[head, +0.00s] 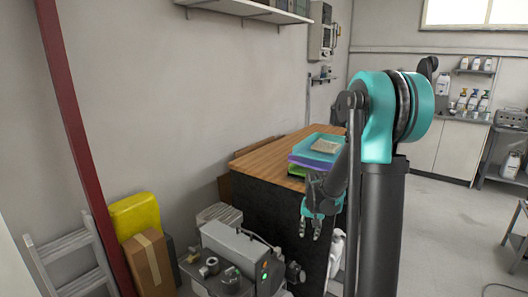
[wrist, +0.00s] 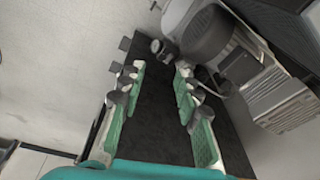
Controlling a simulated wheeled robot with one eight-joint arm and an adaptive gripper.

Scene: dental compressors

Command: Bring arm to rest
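My gripper (head: 310,228) hangs pointing down in the head view, in front of the dark side of a wood-topped cabinet. It is to the right of and above a grey compressor unit (head: 236,252). In the wrist view my gripper (wrist: 158,88) has its two green-padded fingers spread wide apart, with nothing between them. Beyond the fingers are a dark surface and part of a machine with a dark cylindrical motor (wrist: 208,38). My teal and black arm rises at the right of the head view and bends down to the gripper.
The cabinet's wooden top (head: 262,158) holds stacked coloured trays (head: 318,150). A yellow container (head: 135,214), a cardboard box (head: 148,262) and a ladder (head: 72,258) stand at the left. Open floor (head: 445,235) lies at the right, before a counter with bottles (head: 470,102).

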